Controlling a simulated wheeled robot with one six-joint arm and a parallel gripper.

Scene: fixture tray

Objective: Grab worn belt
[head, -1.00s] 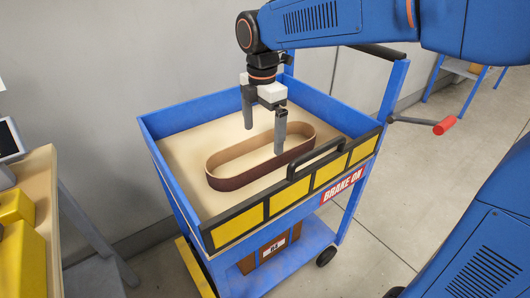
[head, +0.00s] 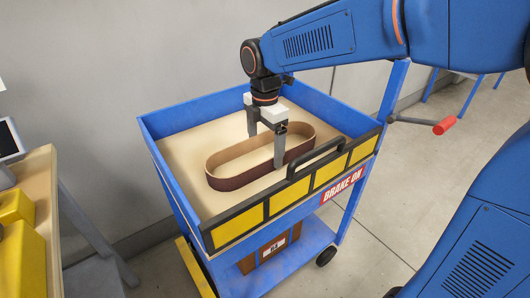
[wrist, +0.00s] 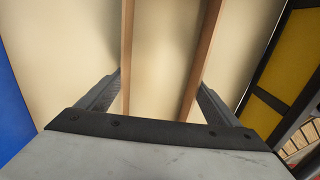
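The worn belt (head: 235,181) is a dark brown, upright oval loop with a lighter inner face, standing on the beige floor of the blue cart's tray (head: 168,180). My gripper (head: 268,160) is open above and around the belt's right-hand part. One finger shows in front of the near wall, the other toward the far wall. In the wrist view, both long belt walls (wrist: 127,60) run between the open fingers (wrist: 157,92). The right wall lies close to the right finger; whether they touch cannot be told.
A black handle (head: 316,160) and a yellow-panelled edge border the tray's front. A crank with a red grip (head: 444,126) sticks out at right. A bench with yellow boxes (head: 22,240) stands at left. The tray floor around the belt is clear.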

